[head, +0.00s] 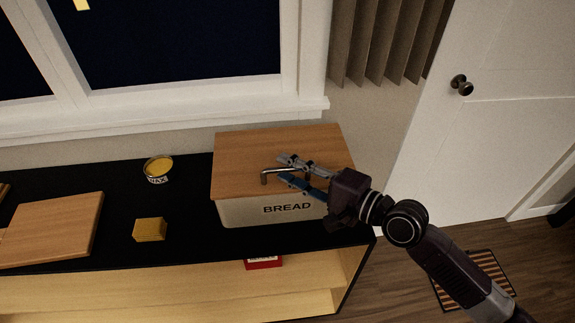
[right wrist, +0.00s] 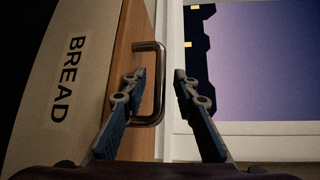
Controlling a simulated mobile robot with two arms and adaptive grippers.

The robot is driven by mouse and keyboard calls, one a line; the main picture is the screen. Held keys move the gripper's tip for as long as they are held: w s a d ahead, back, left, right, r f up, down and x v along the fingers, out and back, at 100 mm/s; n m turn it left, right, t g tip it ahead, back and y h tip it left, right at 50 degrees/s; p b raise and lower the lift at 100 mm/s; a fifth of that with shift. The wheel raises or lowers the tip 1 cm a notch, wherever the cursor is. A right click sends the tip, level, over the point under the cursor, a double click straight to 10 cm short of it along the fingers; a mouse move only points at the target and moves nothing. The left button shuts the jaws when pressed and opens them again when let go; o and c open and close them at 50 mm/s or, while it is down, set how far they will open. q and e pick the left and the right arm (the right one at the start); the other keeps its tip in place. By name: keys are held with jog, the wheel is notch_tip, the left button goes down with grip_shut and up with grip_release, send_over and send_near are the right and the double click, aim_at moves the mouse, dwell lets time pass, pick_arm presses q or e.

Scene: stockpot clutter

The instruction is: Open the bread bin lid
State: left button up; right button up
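The bread bin (head: 240,211) has a cream body marked BREAD and a flat wooden lid (head: 250,150), which lies closed on it. A bent metal handle (head: 264,176) stands on the lid; it also shows in the right wrist view (right wrist: 160,85). My right gripper (head: 282,168) is over the lid at the handle, with its fingers apart and nothing gripped. In the right wrist view the outer bar of the handle lies between the two fingers (right wrist: 156,88), closer to the left one. I cannot tell whether a finger touches it. My left gripper is out of view.
A wax tin (head: 158,168), a yellow block (head: 150,230) and a wooden board (head: 60,228) are on the black counter (head: 115,195) left of the bin. A window sill (head: 200,118) is behind. A red box (head: 264,263) is on the shelf below.

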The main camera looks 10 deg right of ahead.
jog(key=shift+w+a, duration=0.25)
jog(key=shift+c, duration=0.4)
jog(key=shift+f, duration=0.1)
grip_shut()
